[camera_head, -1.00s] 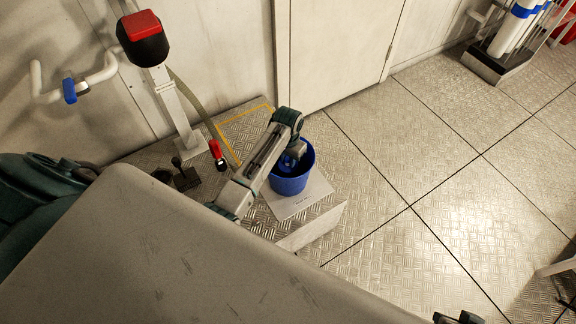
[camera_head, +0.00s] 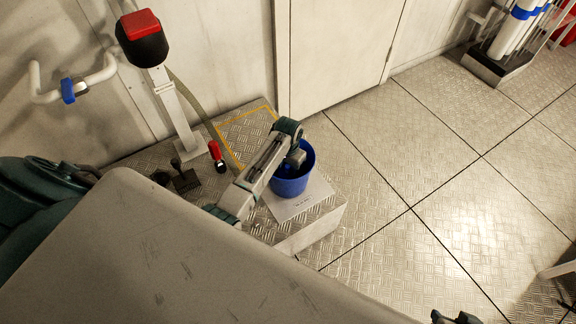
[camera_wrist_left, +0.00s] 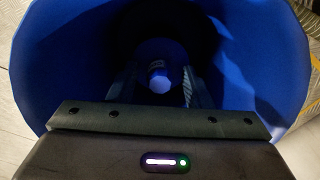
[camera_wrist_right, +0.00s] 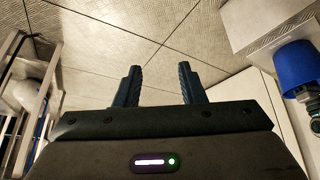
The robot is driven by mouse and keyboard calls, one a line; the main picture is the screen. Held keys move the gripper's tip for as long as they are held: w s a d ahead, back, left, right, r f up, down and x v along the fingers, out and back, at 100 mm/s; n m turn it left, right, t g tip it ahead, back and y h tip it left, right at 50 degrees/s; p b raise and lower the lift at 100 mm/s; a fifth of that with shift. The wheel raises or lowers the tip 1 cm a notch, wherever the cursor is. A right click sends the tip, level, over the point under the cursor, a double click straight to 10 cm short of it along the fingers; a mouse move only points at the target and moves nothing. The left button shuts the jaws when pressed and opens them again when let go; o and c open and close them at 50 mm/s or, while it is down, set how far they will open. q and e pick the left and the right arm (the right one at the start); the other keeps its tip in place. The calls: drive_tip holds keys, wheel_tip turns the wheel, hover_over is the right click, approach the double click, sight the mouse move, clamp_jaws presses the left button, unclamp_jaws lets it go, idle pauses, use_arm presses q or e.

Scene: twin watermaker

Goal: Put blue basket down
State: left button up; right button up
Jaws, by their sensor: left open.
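The blue basket (camera_head: 290,186) stands upright on a white sheet (camera_head: 300,200) on the metal step at the centre of the head view. My left gripper (camera_head: 297,158) reaches down into its mouth. In the left wrist view the basket's inner wall (camera_wrist_left: 60,60) surrounds the open fingers (camera_wrist_left: 160,88). A blue post with a pale round end (camera_wrist_left: 160,75) shows between them, and I see no clear grip on it. The basket also shows at the right edge of the right wrist view (camera_wrist_right: 296,65). My right gripper (camera_wrist_right: 160,85) is open and empty above the floor.
A post with a red-topped box (camera_head: 142,38) and a red-black handle (camera_head: 216,152) stand left of the basket. The metal step (camera_head: 325,222) ends just right of the basket. A rack of white cylinders (camera_head: 510,40) stands far right. The floor between is clear.

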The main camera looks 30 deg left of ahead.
use_arm(q)
drive_tip(key=shift+r, duration=0.1)
wheel_tip(320, 180, up, 9)
drive_tip(key=shift+r+p, duration=0.1)
drive_tip(key=shift+p, duration=0.95)
drive_tip(key=s+r+t, duration=0.1)
drive_tip(key=s+r, duration=0.2)
drive_tip(key=s, duration=0.7)
drive_tip(key=s+r+t, duration=0.1)
drive_tip(key=s+r, duration=0.2)
drive_tip(key=s, duration=0.7)
drive_tip(key=s+r+t, duration=0.1)
drive_tip(key=s+r, duration=0.2)
drive_tip(key=s, duration=0.7)
drive_tip(key=shift+d+r+y, duration=0.3)
drive_tip(key=shift+r+y, duration=0.1)
use_arm(e)
drive_tip(key=shift+s+d+r+g+h, duration=0.2)
drive_tip(key=shift+s+d+g, duration=0.1)
drive_tip(key=shift+d+g, duration=0.25)
drive_tip(key=shift+s+d+r+g+h, duration=0.1)
drive_tip(key=shift+s+d+g+h, duration=0.1)
drive_tip(key=shift+s+d+g, duration=0.25)
drive_tip(key=shift+w, duration=0.15)
